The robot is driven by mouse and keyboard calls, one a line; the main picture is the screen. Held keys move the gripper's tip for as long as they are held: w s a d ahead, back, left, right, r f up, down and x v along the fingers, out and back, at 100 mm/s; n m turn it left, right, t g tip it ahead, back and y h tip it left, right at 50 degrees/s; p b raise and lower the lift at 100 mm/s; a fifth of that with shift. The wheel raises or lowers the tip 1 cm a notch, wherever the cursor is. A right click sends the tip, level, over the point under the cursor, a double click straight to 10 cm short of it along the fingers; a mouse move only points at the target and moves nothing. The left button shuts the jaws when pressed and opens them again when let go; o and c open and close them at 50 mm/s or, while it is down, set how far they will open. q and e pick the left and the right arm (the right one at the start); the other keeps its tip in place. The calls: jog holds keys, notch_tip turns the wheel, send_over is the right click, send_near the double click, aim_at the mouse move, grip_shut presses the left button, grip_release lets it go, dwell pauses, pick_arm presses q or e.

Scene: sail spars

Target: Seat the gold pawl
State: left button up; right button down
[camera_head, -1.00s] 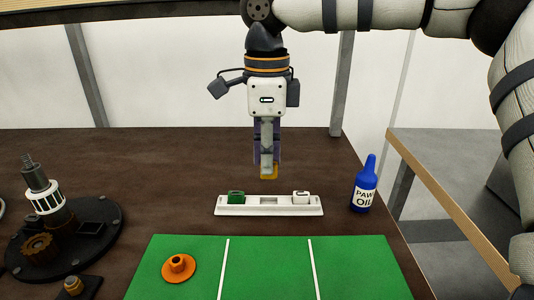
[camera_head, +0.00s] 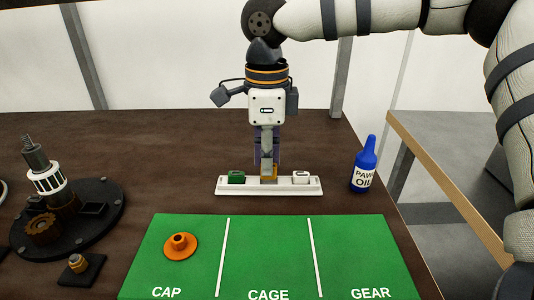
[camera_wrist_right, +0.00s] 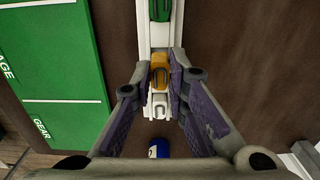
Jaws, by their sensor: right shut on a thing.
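The gold pawl (camera_head: 269,179) is at the middle slot of a white rack (camera_head: 228,191), between a green pawl (camera_head: 236,178) on the left and a white pawl (camera_head: 301,177) on the right. My right gripper (camera_head: 267,170) points straight down over the rack, shut on the gold pawl. In the right wrist view the gold pawl (camera_wrist_right: 160,76) lies between the fingertips, in line with the green pawl (camera_wrist_right: 160,9) and the white pawl (camera_wrist_right: 159,105). The fingers partly hide the slot, so I cannot tell whether the pawl is fully down. My left gripper is not in view.
A blue oil bottle (camera_head: 365,165) stands right of the rack. A green mat (camera_head: 268,250) lies in front, with an orange cap (camera_head: 180,245) on its left panel. A black round base (camera_head: 100,222) with a gear mechanism stands at left. The table behind the rack is clear.

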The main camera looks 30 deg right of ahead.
jog(key=shift+f, duration=0.25)
dwell(0.3)
jog(key=shift+f, duration=0.8)
jog(key=c, duration=1.5)
grip_release()
jog(key=shift+r, duration=0.1)
notch_tip(320, 180, up, 12)
jog(key=shift+f, duration=0.1)
